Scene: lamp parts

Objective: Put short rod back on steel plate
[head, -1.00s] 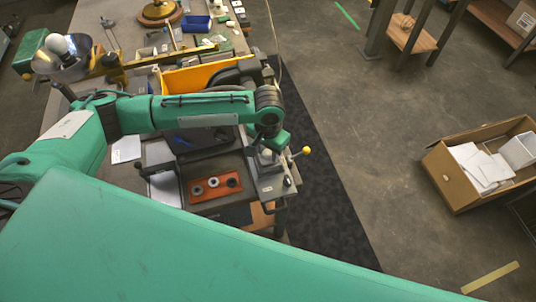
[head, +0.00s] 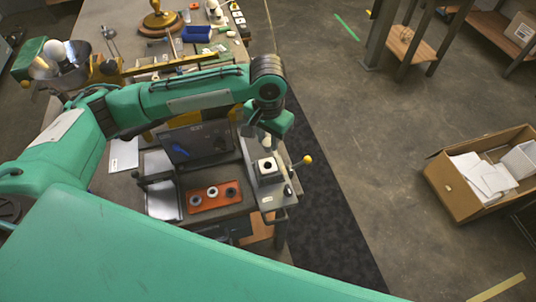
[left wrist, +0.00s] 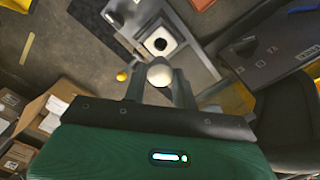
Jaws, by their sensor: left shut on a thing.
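My left gripper (left wrist: 158,88) is shut on the short rod, whose pale round end (left wrist: 160,75) shows between the fingers in the left wrist view. The rod's length is hidden there, as it is seen end-on. In the head view the left gripper (head: 262,138) is above the workbench's right end, and the rod cannot be made out clearly. Below it is the grey steel plate (head: 270,198) with a square block (head: 267,169) that has a dark hole in its top. The block also shows in the left wrist view (left wrist: 150,48), apart from the rod. My right gripper is not in view.
A yellow-knobbed lever (head: 307,159) sticks out right of the block. A cardboard box (head: 456,188) is on the floor at right.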

